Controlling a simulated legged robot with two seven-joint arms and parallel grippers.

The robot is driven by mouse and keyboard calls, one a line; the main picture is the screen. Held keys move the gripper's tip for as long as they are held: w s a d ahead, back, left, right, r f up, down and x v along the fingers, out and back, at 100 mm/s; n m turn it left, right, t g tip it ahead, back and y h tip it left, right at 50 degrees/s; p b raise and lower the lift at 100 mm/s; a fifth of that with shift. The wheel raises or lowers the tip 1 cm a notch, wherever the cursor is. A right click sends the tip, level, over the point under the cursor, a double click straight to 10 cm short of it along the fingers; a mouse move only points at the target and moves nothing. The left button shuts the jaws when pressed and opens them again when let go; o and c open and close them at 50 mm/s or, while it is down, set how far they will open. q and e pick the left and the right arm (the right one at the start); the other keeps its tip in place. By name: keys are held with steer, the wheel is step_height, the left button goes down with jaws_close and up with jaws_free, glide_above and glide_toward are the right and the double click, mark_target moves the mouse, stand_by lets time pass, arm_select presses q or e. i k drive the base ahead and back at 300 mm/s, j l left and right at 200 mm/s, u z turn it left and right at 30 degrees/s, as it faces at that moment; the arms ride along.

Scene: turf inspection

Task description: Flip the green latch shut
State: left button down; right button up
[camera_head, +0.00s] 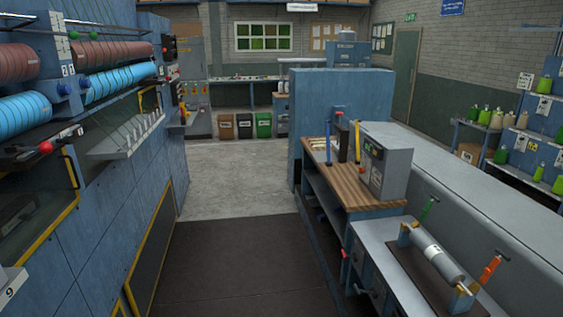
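A green latch (429,209) stands up at the far end of a roller fixture on the bench at the lower right. It leans slightly, with a dark tip at its top. A grey roller (437,254) lies across the fixture's dark base (418,270). An orange latch (489,269) stands tilted at the roller's near end. Whether either latch is fastened cannot be told at this size. Neither of my grippers is in view.
The bench top (378,233) carries the fixture. A grey control box (384,172) stands on a wooden worktop (345,189) beyond it. Blue machinery (110,215) lines the left. A dark floor mat (240,270) and the concrete floor (235,185) between are clear.

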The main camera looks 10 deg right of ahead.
mark_target(425, 211)
steer(key=i+z, duration=0.15)
steer(key=i, duration=0.6)
steer(key=i+j+z, duration=0.15)
steer(key=i, duration=0.6)
steer(key=i+z, duration=0.2)
steer(key=z, duration=0.3)
steer(key=i+z, duration=0.2)
steer(key=z, duration=0.25)
steer(key=i+j+z, duration=0.2)
steer(key=z, duration=0.3)
steer(key=i+j+z, duration=0.15)
steer(key=z, duration=0.35)
steer(key=i+j+z, duration=0.1)
steer(key=z, duration=0.35)
steer(key=i+j+z, duration=0.2)
steer(key=z, duration=0.25)
steer(key=i+j+z, duration=0.25)
steer(key=z, duration=0.2)
